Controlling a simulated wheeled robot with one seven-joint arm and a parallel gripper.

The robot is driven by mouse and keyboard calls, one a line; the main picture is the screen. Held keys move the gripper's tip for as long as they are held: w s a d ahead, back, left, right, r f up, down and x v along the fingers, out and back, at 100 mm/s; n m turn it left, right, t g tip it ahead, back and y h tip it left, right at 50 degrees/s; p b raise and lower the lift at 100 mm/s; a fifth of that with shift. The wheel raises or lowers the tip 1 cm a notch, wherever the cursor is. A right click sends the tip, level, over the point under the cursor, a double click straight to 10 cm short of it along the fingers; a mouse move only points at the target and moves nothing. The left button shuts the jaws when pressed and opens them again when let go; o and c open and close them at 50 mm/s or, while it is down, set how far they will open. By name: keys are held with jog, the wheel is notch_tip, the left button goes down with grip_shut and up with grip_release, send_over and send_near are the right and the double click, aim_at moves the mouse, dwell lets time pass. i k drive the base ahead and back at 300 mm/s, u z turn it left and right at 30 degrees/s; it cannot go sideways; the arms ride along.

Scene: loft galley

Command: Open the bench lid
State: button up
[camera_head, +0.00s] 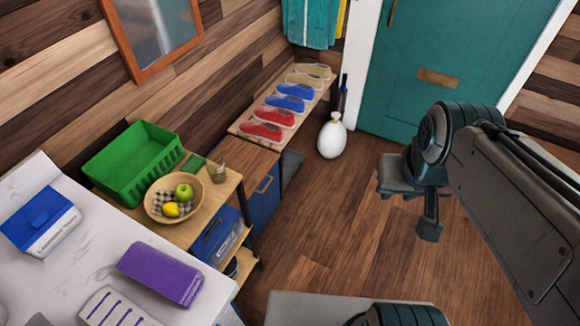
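A low bench with a brown wooden lid (243,160) and a blue front (264,205) stands along the plank wall, between a shelf unit and the shoe rack. The lid lies flat and looks closed. The bench's near end is partly hidden behind the shelf unit. My gripper (424,222) hangs over the open floor to the right, well apart from the bench and pointing down. One dark finger shows clearly; the other is not clear, so I cannot tell its opening. I see nothing held.
The shoe rack (236,128) holds red, blue and tan shoes beyond the bench. A white sack (333,136) stands near the teal door (436,47). The shelf unit (206,217) carries a green crate (133,164) and a fruit bowl (151,207). The wood floor (335,225) before the bench is clear.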

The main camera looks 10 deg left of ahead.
aim_at(253, 161)
jog(key=u, duration=0.25)
jog(key=i, duration=0.95)
jog(key=u, duration=0.85)
